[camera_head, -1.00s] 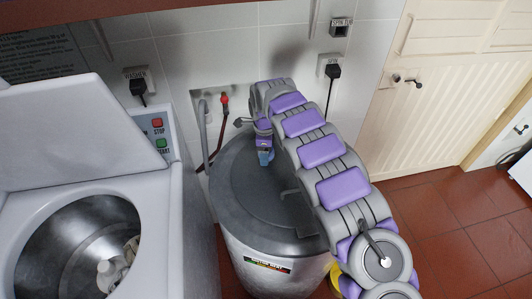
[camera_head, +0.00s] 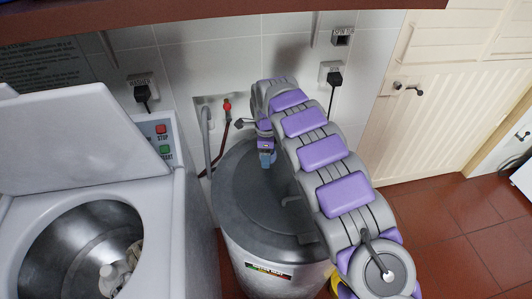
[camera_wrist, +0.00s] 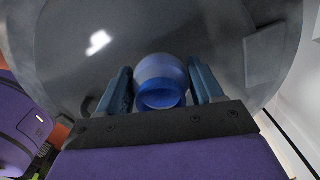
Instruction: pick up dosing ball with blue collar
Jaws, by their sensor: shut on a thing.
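The dosing ball (camera_wrist: 161,74) shows in the wrist view as a pale blue-white ball with a darker blue collar and opening facing the camera. My gripper (camera_wrist: 162,82) has one finger on each side of the ball and is shut on it. The grey metal lid of the drum (camera_wrist: 70,50) fills the background behind it. In the head view my gripper (camera_head: 266,158) points down over the lid of the grey drum (camera_head: 240,205); the ball cannot be made out there.
An open washing machine (camera_head: 85,250) stands at the left with its lid raised. A tiled wall with a red-handled tap (camera_head: 227,105) and plugs (camera_head: 334,79) is behind the drum. A cream door (camera_head: 440,90) and open red tiled floor (camera_head: 455,230) are at the right.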

